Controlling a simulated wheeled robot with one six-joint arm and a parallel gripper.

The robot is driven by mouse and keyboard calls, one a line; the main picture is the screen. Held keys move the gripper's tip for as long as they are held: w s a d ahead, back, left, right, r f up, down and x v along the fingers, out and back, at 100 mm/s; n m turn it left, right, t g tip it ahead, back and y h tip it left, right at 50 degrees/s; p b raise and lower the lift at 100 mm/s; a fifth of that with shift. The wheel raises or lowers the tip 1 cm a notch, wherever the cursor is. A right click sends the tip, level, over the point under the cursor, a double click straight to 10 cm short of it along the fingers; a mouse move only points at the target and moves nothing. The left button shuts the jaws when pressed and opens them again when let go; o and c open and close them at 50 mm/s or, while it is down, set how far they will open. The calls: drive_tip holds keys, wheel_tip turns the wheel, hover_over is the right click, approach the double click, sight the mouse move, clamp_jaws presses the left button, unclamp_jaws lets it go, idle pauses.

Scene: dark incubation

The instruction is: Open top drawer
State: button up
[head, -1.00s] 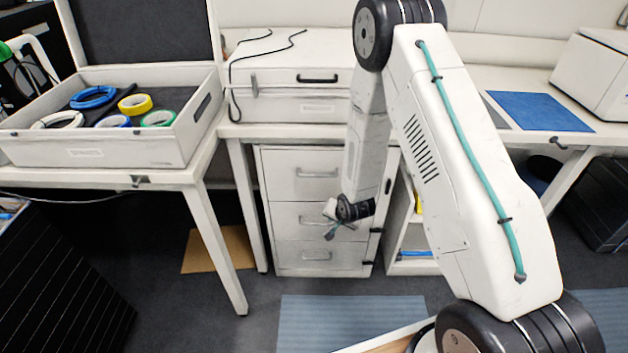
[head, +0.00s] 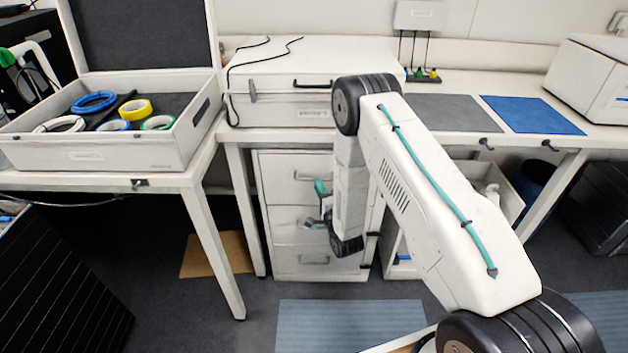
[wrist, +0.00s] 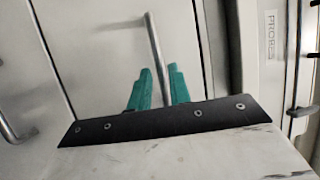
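A white cabinet (head: 262,215) with three stacked drawers stands under the bench. Its top drawer (head: 285,165) is shut flush and has a metal bar handle (head: 303,178), partly behind my gripper. My gripper (head: 320,188) is at this handle, its teal fingers pointing at the drawer front. In the wrist view the handle (wrist: 154,45) runs between the two teal fingers of the gripper (wrist: 160,88), with a narrow gap showing beside the bar. The gripper looks open; whether a finger touches the bar is unclear. Another drawer's handle (wrist: 8,130) shows at the left edge.
A white case (head: 300,70) sits on the bench above the cabinet. An open tray (head: 130,155) with tape rolls stands on the left table, whose leg (head: 215,255) is left of the cabinet. An open shelf unit (head: 405,262) adjoins on the right.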

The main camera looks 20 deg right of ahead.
drive_tip(key=shift+x, duration=2.2)
drive_tip(key=shift+d, duration=0.1)
